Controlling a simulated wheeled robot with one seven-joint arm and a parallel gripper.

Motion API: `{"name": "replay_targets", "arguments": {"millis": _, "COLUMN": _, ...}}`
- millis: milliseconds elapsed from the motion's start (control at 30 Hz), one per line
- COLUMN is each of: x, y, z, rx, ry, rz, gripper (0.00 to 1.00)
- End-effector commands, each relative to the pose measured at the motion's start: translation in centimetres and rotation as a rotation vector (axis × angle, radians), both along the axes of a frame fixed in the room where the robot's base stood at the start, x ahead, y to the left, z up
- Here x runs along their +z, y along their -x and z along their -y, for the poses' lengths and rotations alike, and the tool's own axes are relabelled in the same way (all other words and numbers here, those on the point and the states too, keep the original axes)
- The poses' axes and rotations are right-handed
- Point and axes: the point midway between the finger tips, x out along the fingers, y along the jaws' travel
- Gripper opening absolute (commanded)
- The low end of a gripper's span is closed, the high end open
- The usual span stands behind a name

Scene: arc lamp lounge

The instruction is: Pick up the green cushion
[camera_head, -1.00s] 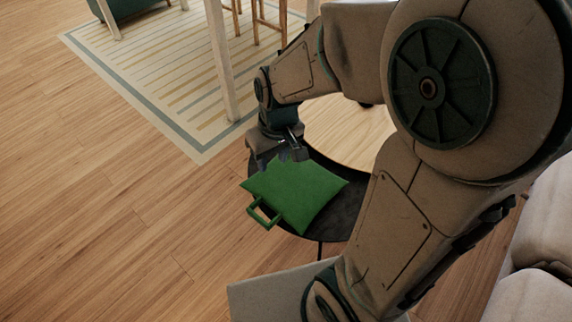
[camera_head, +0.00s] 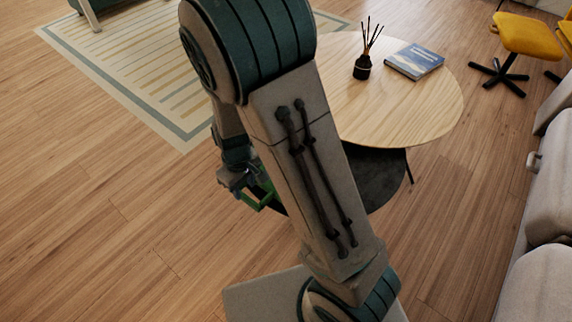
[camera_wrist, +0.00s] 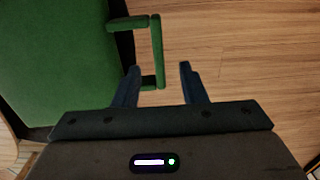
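The green cushion (camera_wrist: 55,60) fills the left of the wrist view. Its green loop handle (camera_wrist: 157,50) sticks out to the right. My gripper (camera_wrist: 160,72) is open, and the handle's near end shows between its two fingers; I cannot tell the depth between them. In the head view my arm hides most of the cushion; the handle (camera_head: 262,203) shows beside my gripper (camera_head: 238,185). The cushion lies at the dark lower round shelf (camera_head: 378,180).
A round light-wood table top (camera_head: 400,105) stands above the dark shelf, with a reed diffuser (camera_head: 362,68) and a blue book (camera_head: 414,60) on it. A striped rug (camera_head: 130,60) lies at upper left. A pale sofa (camera_head: 545,215) stands at right. The wooden floor at left is clear.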

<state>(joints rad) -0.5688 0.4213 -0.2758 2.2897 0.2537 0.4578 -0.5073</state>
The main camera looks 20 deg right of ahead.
Motion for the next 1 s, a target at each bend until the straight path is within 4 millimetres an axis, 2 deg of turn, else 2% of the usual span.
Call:
{"name": "replay_targets", "arguments": {"millis": 33, "x": -1.0, "y": 0.0, "z": 0.0, "rx": -0.001, "ry": 0.000, "rz": -0.002, "gripper": 0.38}}
{"name": "replay_targets", "arguments": {"millis": 333, "x": -2.6, "y": -0.1, "z": 0.0, "rx": 0.000, "ry": 0.000, "rz": 0.000, "gripper": 0.38}}
{"name": "replay_targets", "arguments": {"millis": 633, "x": -6.7, "y": -0.3, "z": 0.1, "rx": -0.001, "ry": 0.001, "rz": -0.002, "gripper": 0.38}}
{"name": "replay_targets", "arguments": {"millis": 900, "x": -6.8, "y": -0.3, "z": 0.1, "rx": -0.001, "ry": 0.000, "rz": 0.000, "gripper": 0.38}}
{"name": "replay_targets", "arguments": {"millis": 1000, "x": -6.8, "y": -0.3, "z": 0.0, "rx": -0.001, "ry": 0.000, "rz": 0.000, "gripper": 0.10}}
